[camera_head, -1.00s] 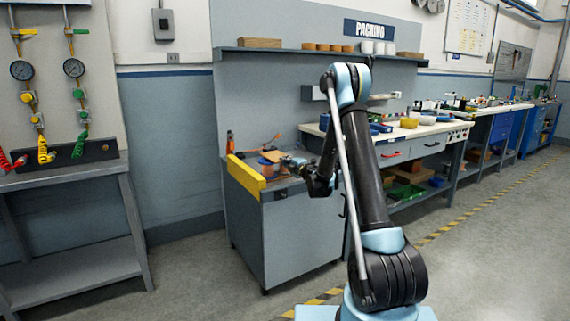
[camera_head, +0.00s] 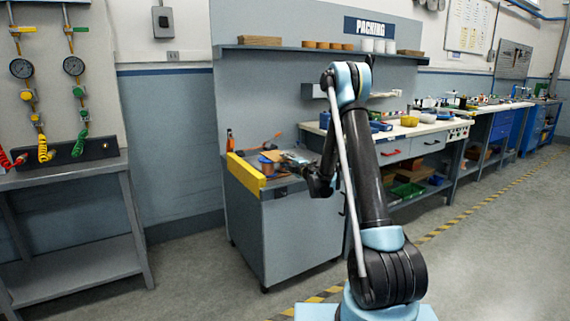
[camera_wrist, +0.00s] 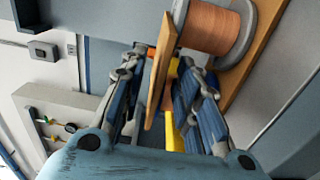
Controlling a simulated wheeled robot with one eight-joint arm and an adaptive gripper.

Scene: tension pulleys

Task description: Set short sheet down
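A thin tan sheet (camera_wrist: 162,75), which I take to be the short sheet, shows nearly edge-on in the wrist view. It stands between the two fingers of my gripper (camera_wrist: 162,65), with narrow gaps on both sides, so the fingers look open around it. Its far end reaches past the fingertips beside a copper-coloured spool (camera_wrist: 214,28). I cannot tell what the sheet rests on.
A yellow rail (camera_head: 245,175) runs along the cabinet's left edge. A bottle (camera_head: 229,140) stands behind it. The packing bench (camera_head: 400,135) with drawers is to the right, under a shelf (camera_head: 320,51). A gauge panel (camera_head: 50,85) and grey table (camera_head: 65,180) stand at left.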

